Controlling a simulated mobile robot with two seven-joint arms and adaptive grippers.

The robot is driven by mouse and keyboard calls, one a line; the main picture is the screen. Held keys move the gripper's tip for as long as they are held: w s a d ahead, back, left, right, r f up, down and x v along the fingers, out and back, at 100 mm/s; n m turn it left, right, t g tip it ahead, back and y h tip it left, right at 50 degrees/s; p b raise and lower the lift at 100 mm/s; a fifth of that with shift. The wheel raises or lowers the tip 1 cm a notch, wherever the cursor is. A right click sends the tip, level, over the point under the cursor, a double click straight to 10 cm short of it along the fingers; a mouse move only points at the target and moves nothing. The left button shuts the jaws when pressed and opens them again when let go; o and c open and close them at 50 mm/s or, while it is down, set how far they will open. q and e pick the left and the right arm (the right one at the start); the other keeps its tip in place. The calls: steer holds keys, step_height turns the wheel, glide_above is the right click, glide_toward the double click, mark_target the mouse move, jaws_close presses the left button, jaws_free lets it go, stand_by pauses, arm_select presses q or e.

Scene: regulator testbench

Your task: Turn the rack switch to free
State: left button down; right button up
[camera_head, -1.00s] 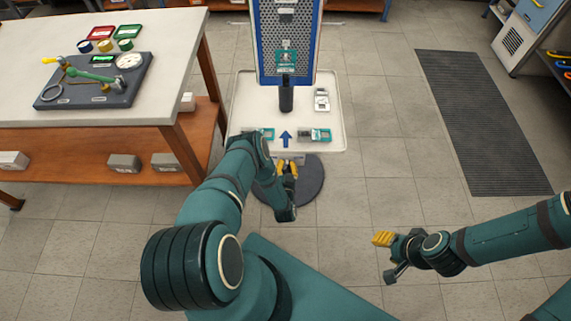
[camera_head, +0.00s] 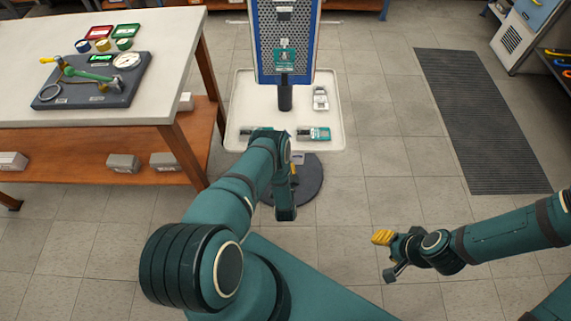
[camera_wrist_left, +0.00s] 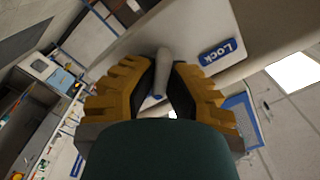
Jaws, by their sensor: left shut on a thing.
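The rack's white panel (camera_wrist_left: 205,25) fills the upper part of the left wrist view. A blue label reading "Lock" (camera_wrist_left: 221,52) is on it. A short grey switch lever (camera_wrist_left: 163,68) stands between the yellow fingers of my left gripper (camera_wrist_left: 162,78), which is shut on it. In the head view, the left gripper (camera_head: 293,174) is mostly hidden behind my wrist, below the front edge of the rack's white tray (camera_head: 332,135). The panel and switch are hidden there. My right gripper (camera_head: 383,237) hangs over open floor, away from the rack; its finger gap is unclear.
On the tray are teal-and-white devices (camera_head: 314,134) and a grey-white device (camera_head: 320,98), before a blue-framed perforated board (camera_head: 296,45). A workbench (camera_head: 170,60) with a gauge fixture (camera_head: 90,80) stands at left. A dark mat (camera_head: 480,120) lies right. Floor around my right arm is clear.

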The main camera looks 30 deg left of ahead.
arm_select(q)
steer(key=shift+w+r, duration=0.1)
steer(key=c, duration=1)
jaws_free()
step_height(320, 180, up, 10)
steer(key=shift+f, duration=0.1)
